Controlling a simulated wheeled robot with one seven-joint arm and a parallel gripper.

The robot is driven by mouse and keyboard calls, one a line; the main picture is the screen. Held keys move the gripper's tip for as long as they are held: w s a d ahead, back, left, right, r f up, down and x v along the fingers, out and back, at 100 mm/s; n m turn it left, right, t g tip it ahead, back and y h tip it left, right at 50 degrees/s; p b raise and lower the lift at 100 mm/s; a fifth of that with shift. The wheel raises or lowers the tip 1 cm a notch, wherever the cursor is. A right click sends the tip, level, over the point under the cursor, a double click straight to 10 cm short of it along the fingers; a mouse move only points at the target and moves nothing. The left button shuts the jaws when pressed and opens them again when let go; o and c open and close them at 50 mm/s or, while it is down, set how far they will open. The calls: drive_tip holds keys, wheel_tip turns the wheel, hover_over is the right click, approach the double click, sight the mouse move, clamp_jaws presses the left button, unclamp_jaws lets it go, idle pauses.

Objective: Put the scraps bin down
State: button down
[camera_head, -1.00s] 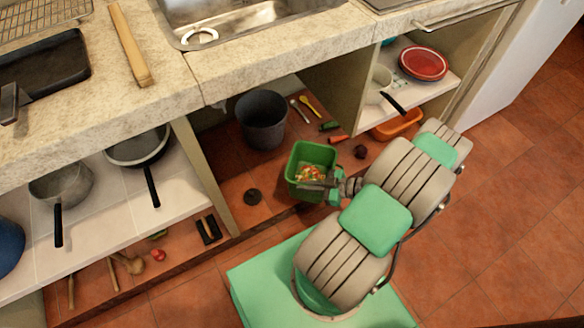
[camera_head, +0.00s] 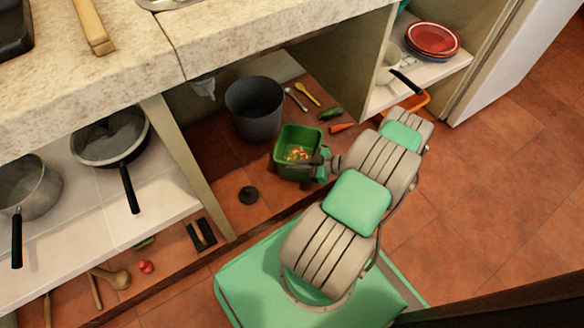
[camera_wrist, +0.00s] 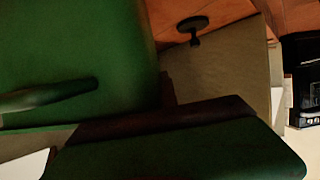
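The scraps bin (camera_head: 290,172) is a small green open-topped container with colourful food scraps (camera_head: 297,154) inside. In the head view it is upright in the open space under the sink, just in front of a dark grey bucket (camera_head: 254,110). My gripper (camera_head: 322,163) is at its right side and appears closed on its wall. In the wrist view the bin's green wall (camera_wrist: 70,45) fills the upper left, with a gripper finger across it. I cannot tell whether the bin's base touches the floor.
Cupboard dividers (camera_head: 185,165) stand on either side, and the counter (camera_head: 240,40) hangs above.

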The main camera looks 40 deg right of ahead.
drive_tip(key=c, duration=2.1)
unclamp_jaws()
drive_tip(key=o, duration=0.4)
drive_tip(key=shift+d, duration=0.1)
drive_tip(key=shift+r, duration=0.1)
drive_tip(key=shift+s+d+r, duration=0.1)
drive_tip(key=shift+s+r, duration=0.05)
drive_tip(key=p+v, duration=0.2)
drive_tip(key=v, duration=0.9)
drive_tip(key=shift+s+d+p, duration=0.2)
drive_tip(key=shift+s+p, duration=0.1)
